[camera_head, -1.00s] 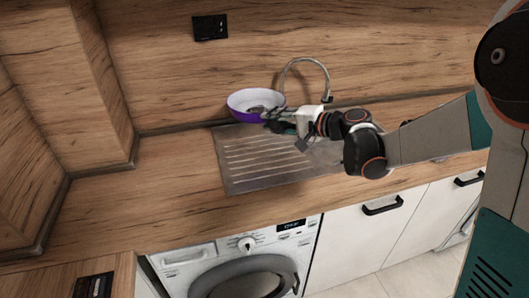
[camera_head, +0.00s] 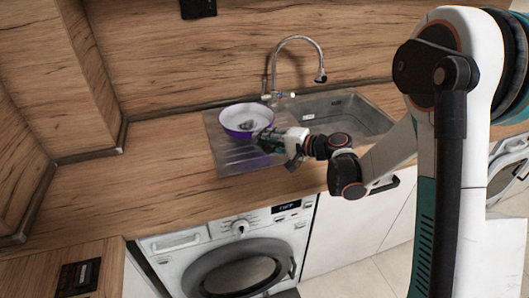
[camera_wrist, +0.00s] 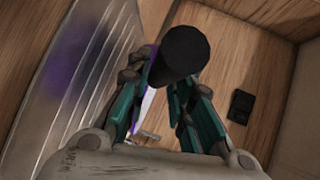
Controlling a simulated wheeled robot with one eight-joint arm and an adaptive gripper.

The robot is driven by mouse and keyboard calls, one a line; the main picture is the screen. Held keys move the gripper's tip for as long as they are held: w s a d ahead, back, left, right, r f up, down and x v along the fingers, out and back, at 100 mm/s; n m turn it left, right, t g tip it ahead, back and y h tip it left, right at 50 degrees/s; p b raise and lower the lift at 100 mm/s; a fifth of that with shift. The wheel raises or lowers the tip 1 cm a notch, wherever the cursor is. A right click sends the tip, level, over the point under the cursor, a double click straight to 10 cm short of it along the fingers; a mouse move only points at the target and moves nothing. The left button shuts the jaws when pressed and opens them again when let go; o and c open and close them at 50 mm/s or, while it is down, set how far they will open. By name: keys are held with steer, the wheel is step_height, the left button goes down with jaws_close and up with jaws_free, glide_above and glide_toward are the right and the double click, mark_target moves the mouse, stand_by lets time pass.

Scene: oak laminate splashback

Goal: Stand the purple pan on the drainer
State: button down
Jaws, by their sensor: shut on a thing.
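The purple pan (camera_head: 231,133) has a white inside and shows over the back part of the ridged metal drainer (camera_head: 232,164), its open side facing up and toward the camera. I cannot tell whether it touches the drainer. My gripper (camera_head: 265,139) is at the pan's front right side. In the wrist view my gripper (camera_wrist: 166,98) is shut on a dark round handle (camera_wrist: 181,54). A thin purple and white strip of the pan (camera_wrist: 148,98) shows behind the fingers. The drainer (camera_wrist: 50,125) fills the left of that view, with a purple patch on it.
The sink basin (camera_head: 345,112) lies right of the drainer, with a curved tap (camera_head: 298,40) behind. A wooden splashback (camera_head: 150,60) rises behind. The wooden counter (camera_head: 150,175) left of the drainer is clear. A washing machine (camera_head: 235,255) stands below.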

step_height(320, 180, down, 4)
steer(key=shift+f+b, duration=0.15)
steer(key=shift+b, duration=0.6)
steer(key=c, duration=1.4)
jaws_free()
